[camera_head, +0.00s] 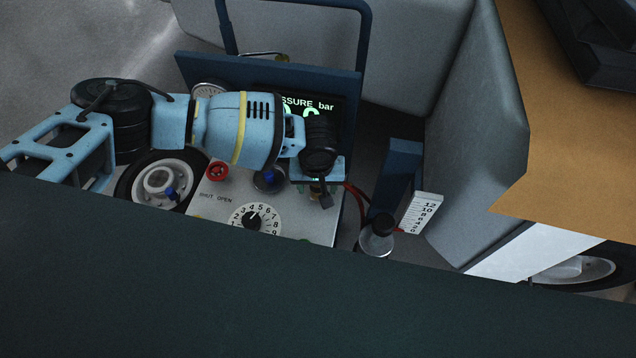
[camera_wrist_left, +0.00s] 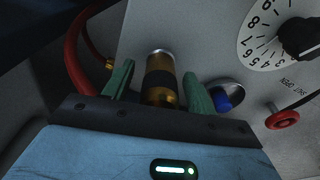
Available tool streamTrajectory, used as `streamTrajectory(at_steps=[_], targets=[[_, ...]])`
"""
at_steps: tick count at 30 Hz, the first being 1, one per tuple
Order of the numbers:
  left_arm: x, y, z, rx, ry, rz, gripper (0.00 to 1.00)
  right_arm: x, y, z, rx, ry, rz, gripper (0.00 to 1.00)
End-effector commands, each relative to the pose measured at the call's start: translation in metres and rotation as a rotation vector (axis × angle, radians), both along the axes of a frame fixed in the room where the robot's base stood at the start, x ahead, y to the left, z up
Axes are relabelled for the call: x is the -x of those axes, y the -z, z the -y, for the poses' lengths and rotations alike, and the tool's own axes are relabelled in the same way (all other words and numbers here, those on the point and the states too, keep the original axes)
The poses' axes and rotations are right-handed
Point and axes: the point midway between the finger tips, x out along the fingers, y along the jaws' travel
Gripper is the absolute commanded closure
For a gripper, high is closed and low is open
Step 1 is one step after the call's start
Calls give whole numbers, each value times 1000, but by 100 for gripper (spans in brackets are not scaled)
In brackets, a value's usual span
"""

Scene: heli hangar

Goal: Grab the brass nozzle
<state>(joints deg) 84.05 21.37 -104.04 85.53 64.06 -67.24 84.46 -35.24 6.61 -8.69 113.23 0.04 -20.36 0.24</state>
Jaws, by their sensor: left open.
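The brass nozzle (camera_wrist_left: 160,82) shows in the left wrist view as a gold cylinder with a broad black band and a pale end. It lies between the two green fingers of my left gripper (camera_wrist_left: 158,88). The fingers are open, with a visible gap on each side near their tips. In the head view my left gripper (camera_head: 320,189) is over the right side of the grey control panel, and it and the wrist hide most of the nozzle. My right gripper is not in view.
The panel (camera_head: 302,222) carries a numbered dial (camera_head: 254,220), a red valve knob (camera_head: 217,171) and a blue knob (camera_head: 270,179). A red hose (camera_wrist_left: 82,55) runs beside the nozzle. A clear flask-like part (camera_head: 376,240) and a white scale (camera_head: 420,212) stand to the right.

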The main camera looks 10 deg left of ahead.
Motion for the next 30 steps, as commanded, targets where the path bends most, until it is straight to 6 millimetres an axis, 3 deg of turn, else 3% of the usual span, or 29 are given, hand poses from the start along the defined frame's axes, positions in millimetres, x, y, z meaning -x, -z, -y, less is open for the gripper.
streamTrajectory(at_steps=[8, 20, 30], targets=[[-1, 1, 0, 1, -1, 2, 44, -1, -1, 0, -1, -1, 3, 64], [-1, 1, 0, 1, 0, 2, 96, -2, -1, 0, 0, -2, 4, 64], [-1, -3, 0, 1, -1, 3, 96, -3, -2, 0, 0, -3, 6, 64]])
